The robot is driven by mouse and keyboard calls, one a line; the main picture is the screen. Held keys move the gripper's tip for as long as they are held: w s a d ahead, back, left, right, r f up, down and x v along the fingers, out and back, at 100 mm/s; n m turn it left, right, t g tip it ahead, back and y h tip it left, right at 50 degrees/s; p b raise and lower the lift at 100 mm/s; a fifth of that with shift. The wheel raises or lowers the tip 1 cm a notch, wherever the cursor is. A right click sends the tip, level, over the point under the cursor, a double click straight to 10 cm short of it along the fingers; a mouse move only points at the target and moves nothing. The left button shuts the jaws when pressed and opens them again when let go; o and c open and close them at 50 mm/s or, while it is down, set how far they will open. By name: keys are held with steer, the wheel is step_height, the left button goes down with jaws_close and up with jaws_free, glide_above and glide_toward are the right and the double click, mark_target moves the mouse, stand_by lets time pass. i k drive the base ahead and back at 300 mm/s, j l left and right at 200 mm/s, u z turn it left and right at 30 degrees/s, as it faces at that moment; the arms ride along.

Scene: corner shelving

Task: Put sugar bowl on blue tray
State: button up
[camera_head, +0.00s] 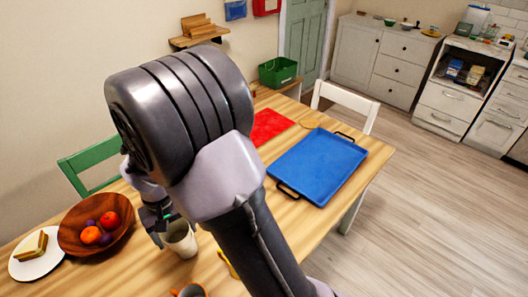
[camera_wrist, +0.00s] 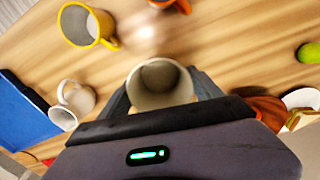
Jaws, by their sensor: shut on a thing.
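My gripper (camera_wrist: 160,92) is shut on a pale, open-topped, cup-shaped vessel (camera_wrist: 160,76), with one finger on each side of it. I cannot tell for sure whether this is the sugar bowl. The vessel also shows in the head view (camera_head: 181,239), beside my gripper (camera_head: 158,222), which my arm partly hides. I cannot tell whether it touches the table. The blue tray (camera_head: 318,166) lies empty on the table, to the right of my arm. Its edge shows at the left of the wrist view (camera_wrist: 22,118). A white handled mug (camera_wrist: 75,105) stands between tray and gripper.
A yellow mug (camera_wrist: 86,25) and an orange mug (camera_wrist: 170,4) stand near the gripper. A wooden fruit bowl (camera_head: 97,232) and a plate with a sandwich (camera_head: 35,256) are at the left. A red mat (camera_head: 268,126) lies behind the tray. A white chair (camera_head: 344,98) stands beyond.

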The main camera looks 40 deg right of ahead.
mark_target(311, 160)
steer(key=l+z, duration=0.1)
steer(key=l, duration=0.55)
steer(key=i+l+z, duration=0.1)
steer(key=l, duration=0.5)
steer(key=l+z, duration=0.1)
steer(key=l, duration=0.55)
steer(key=i+l, duration=0.15)
steer(key=l, duration=0.45)
steer(key=i+l+z, duration=0.15)
steer(key=l, duration=0.45)
steer(key=k, duration=0.05)
